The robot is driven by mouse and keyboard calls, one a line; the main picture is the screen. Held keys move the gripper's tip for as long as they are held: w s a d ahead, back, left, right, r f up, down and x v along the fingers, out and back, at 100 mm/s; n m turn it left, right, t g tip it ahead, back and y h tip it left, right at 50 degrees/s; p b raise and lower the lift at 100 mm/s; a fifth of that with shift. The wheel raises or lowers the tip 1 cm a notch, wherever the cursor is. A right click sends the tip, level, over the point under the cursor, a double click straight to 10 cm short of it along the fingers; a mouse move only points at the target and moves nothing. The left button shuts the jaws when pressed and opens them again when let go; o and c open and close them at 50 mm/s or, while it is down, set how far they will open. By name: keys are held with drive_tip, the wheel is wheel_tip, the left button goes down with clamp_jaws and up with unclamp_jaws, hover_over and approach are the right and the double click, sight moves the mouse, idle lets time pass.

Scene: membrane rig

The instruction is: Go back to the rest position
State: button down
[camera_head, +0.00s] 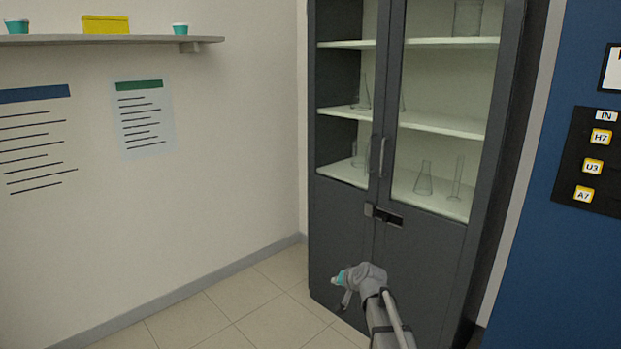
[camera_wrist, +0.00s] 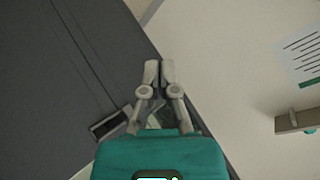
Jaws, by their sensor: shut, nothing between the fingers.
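My gripper (camera_wrist: 159,72) shows in the wrist view with its two grey fingertips together and nothing between them. Its teal body fills the bottom of that view. In the head view my arm reaches up from the lower edge, in front of the lower part of a dark grey cabinet (camera_head: 342,262). A teal part of my arm's end shows there, left of the arm; the fingertips are not clear in that view. The cabinet also shows in the wrist view (camera_wrist: 50,80), on the left, with its dark latch (camera_wrist: 108,125) beside and below the fingers.
The cabinet's glass doors are closed over shelves with glassware, such as a flask (camera_head: 424,178). A wall shelf (camera_head: 110,39) holds a yellow box (camera_head: 105,25) and teal-and-white cups. A blue panel (camera_head: 575,255) stands at the right. Bare floor (camera_head: 240,300) lies left of the cabinet.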

drive_tip(key=s+d+f+n+g+h, duration=0.1)
drive_tip(key=s+d+f+g+h, duration=0.15)
drive_tip(key=s, duration=0.65)
drive_tip(key=s+d+f+n+g+h, duration=0.1)
drive_tip(key=s+d+f+g, duration=0.15)
drive_tip(key=s, duration=0.75)
drive_tip(key=s+d+f+g+h, duration=0.2)
drive_tip(key=s+d+g, duration=0.2)
drive_tip(key=s, duration=0.5)
wheel_tip(320, 180, up, 20)
drive_tip(key=p, duration=2)
drive_tip(key=shift+a, duration=0.15)
